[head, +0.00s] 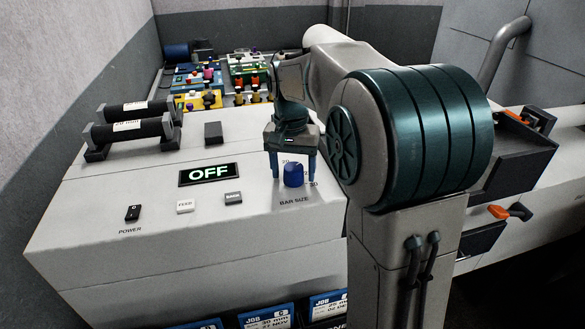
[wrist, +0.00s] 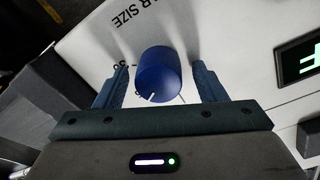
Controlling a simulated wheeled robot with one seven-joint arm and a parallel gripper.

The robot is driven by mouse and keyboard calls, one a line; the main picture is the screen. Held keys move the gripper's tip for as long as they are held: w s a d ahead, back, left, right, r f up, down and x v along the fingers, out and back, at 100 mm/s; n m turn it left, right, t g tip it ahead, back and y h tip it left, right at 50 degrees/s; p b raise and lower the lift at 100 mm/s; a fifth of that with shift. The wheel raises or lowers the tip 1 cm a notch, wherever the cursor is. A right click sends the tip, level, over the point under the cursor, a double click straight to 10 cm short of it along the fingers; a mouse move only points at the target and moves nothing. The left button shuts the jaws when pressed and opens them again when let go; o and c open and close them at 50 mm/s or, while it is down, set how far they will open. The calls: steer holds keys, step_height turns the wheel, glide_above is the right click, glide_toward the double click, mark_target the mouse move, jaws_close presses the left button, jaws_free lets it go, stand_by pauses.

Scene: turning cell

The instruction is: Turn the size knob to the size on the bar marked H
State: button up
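The blue size knob (head: 293,175) stands on the sloping white panel above the words BAR SIZE; the numbers 20 and 30 show near it. In the wrist view the knob (wrist: 158,72) has a white pointer line on its near side. My gripper (head: 291,179) is open, pointing down over the knob. In the wrist view the fingers of my gripper (wrist: 160,67) stand on either side of the knob with gaps. Two black bars, the near bar (head: 105,132) and the far bar (head: 152,105), lie on rests at the left; their white labels are too small to read surely.
The display (head: 209,174) reads OFF. A dark block (head: 213,132) stands behind the display. Colourful parts (head: 207,99) fill the back.

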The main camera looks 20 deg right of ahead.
mark_target(291, 166)
step_height(291, 166, up, 14)
steer(key=shift+a+b, duration=0.25)
steer(key=shift+b, duration=0.05)
steer(key=shift+f, duration=0.1)
stand_by(0.4)
steer(key=s+f+n+t, duration=0.2)
steer(key=s+f, duration=0.6)
steer(key=s, duration=0.2)
steer(key=s+f+n+t, duration=0.2)
steer(key=s+f+n, duration=0.1)
steer(key=s+f, duration=0.5)
steer(key=s, duration=0.3)
steer(key=shift+s+d+f, duration=0.15)
steer(key=shift+d+f, duration=0.05)
steer(key=shift+f, duration=0.15)
steer(key=shift+c, duration=0.3)
